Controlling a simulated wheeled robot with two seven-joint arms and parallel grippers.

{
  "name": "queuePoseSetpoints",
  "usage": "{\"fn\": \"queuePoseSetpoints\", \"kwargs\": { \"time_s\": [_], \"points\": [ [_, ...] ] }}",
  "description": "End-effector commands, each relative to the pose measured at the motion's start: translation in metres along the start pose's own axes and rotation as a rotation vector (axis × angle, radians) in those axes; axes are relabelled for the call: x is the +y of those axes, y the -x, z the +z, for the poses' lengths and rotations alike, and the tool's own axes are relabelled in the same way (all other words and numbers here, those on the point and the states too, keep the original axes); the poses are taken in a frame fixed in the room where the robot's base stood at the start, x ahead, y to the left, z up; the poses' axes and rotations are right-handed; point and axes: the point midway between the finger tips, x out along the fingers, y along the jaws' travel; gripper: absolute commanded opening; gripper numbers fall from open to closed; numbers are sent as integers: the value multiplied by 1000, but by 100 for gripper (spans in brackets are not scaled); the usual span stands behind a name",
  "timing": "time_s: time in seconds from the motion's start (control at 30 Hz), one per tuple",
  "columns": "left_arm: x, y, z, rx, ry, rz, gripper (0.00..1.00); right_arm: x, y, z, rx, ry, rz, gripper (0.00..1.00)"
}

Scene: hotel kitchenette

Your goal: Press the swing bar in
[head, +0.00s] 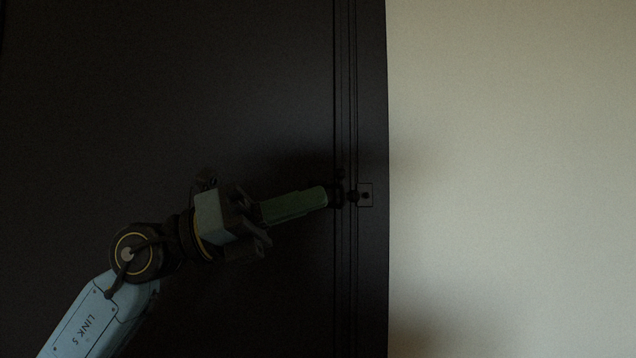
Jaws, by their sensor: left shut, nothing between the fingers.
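A small dark plate with a round knob (365,195) is fixed on the frame at the right edge of a dark door (180,90). The swing bar itself is hard to make out; dark fittings (340,190) sit beside the plate, partly behind my fingertips. My left gripper (328,197) comes in from the lower left, with its green fingers shut and nothing between them. Its tips are at the dark fittings, just left of the plate. I cannot tell whether they touch. My right gripper is not in view.
The dark door fills the left half, with vertical grooves (343,80) along its right side. A bare pale wall (510,170) fills the right side. No loose objects show, and the space in front of the wall looks clear.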

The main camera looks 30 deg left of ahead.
Motion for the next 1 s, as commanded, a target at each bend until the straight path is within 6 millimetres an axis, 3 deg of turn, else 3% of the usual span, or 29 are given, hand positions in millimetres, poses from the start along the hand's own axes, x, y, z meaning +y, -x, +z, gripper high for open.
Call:
{"fn": "queuePoseSetpoints", "kwargs": {
  "time_s": [0.1, 0.2, 0.33, 0.47, 0.67, 1.0],
  "points": [
    [-5, 21, 29, 134, -243, 203, 0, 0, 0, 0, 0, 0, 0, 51],
    [-4, 44, 52, 195, -367, 371, 0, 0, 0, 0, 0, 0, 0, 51],
    [-5, 70, 73, 228, -448, 526, 0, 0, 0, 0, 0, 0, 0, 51],
    [-4, 79, 82, 237, -472, 594, 0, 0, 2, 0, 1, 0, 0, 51],
    [10, 59, 82, 241, -472, 597, 0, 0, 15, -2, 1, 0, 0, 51],
    [52, 0, 77, 239, -470, 593, 0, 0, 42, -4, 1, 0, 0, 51]
  ]
}}
